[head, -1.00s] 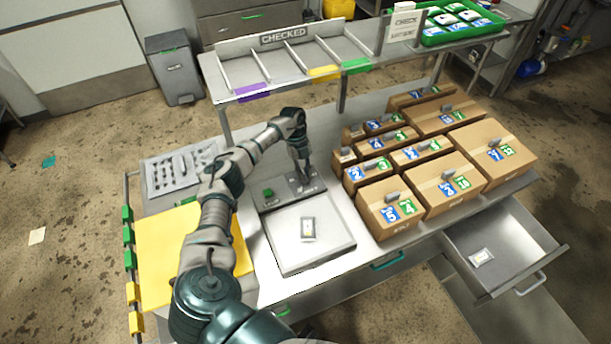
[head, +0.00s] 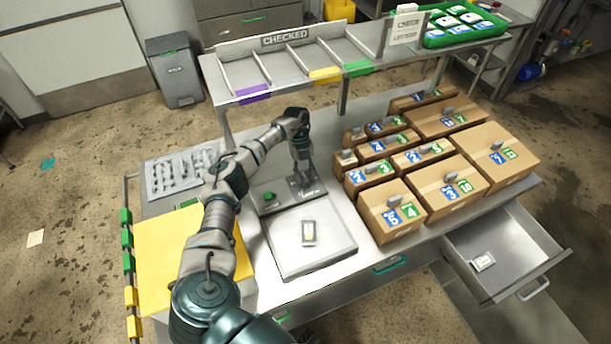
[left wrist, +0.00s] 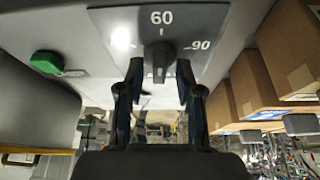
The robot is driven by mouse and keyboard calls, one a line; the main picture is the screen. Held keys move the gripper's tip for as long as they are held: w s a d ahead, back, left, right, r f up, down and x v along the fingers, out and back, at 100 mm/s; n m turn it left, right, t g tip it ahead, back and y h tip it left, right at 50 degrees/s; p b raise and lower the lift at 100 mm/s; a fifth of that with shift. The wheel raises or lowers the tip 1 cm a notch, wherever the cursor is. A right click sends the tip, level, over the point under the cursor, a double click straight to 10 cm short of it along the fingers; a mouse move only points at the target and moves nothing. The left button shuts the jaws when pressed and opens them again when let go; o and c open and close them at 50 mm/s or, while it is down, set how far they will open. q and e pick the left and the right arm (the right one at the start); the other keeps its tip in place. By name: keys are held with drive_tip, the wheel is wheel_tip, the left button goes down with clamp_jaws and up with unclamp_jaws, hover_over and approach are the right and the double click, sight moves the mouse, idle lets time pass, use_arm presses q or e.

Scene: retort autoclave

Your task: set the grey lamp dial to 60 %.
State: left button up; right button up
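The grey lamp dial (left wrist: 158,62) is a dark grey knob on a grey panel (left wrist: 205,20), seen in the left wrist view. A printed 60 and its tick lie beyond the knob, and a 90 is to the right. The knob's bar stands nearly upright in the picture, roughly in line with the 60 tick; its exact setting is unclear. My left gripper (left wrist: 159,78) has one finger on each side of the knob, with visible gaps. In the head view, my left gripper (head: 304,180) is over the panel and hides the dial. My right gripper is not in view.
A green button (head: 269,196) is left of the dial, and a pale plate (head: 330,255) holding a small packet (head: 309,232) lies in front. Cardboard boxes (head: 390,212) stand close on the right. The CHECKED shelf (head: 225,85) is above and behind.

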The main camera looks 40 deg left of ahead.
use_arm(q)
drive_tip(key=shift+a+f, duration=0.15)
drive_tip(key=v, duration=0.7)
drive_tip(key=shift+w+a, duration=0.15)
drive_tip(key=shift+a, duration=0.05)
drive_tip(key=shift+d, duration=0.15)
idle(0.3)
